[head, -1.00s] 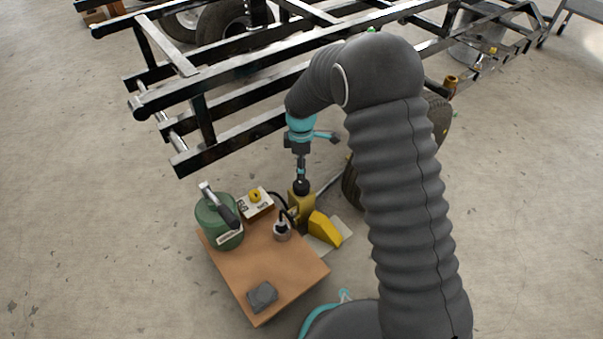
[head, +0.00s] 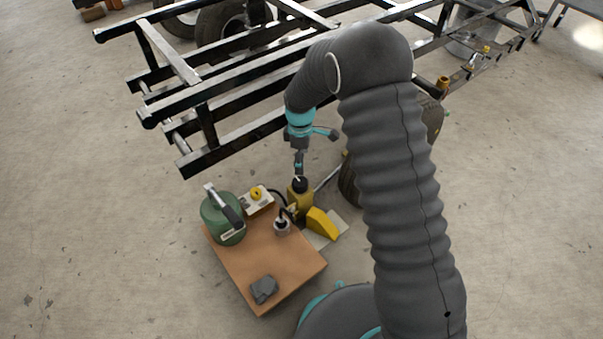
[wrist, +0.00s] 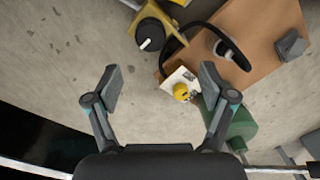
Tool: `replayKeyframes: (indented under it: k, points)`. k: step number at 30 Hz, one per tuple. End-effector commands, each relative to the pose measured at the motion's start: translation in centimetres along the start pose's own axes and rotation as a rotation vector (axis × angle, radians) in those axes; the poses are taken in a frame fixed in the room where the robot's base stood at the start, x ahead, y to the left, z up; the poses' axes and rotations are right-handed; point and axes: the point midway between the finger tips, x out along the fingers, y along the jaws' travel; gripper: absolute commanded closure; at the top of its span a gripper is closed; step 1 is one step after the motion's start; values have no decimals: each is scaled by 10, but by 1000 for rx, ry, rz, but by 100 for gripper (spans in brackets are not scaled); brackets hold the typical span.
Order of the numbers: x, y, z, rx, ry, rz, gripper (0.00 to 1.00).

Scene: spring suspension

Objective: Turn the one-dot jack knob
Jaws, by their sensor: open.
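A yellow jack (head: 301,204) stands beside the wooden board, with a black knob (head: 300,184) on its top. In the wrist view the black knob (wrist: 150,35) shows one white mark near its edge; I cannot make out dots. My gripper (head: 298,170) hangs just above the knob in the head view, apart from it. In the wrist view my gripper (wrist: 160,72) is open and empty, its fingers spread wide. There the knob lies beyond the fingertips, near the top of the picture. A white box (head: 258,205) with a yellow knob (head: 256,193) stands near the jack.
A yellow wedge (head: 322,223) lies right of the jack. A black frame (head: 205,125) stands close behind.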

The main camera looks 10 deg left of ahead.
Motion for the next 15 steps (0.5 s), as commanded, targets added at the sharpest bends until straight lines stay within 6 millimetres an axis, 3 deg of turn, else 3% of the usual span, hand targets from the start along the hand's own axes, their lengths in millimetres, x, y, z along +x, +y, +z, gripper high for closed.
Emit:
replayKeyframes:
  k: [15]
  points:
    - [-4,-2,3,802,-6,-5,18]
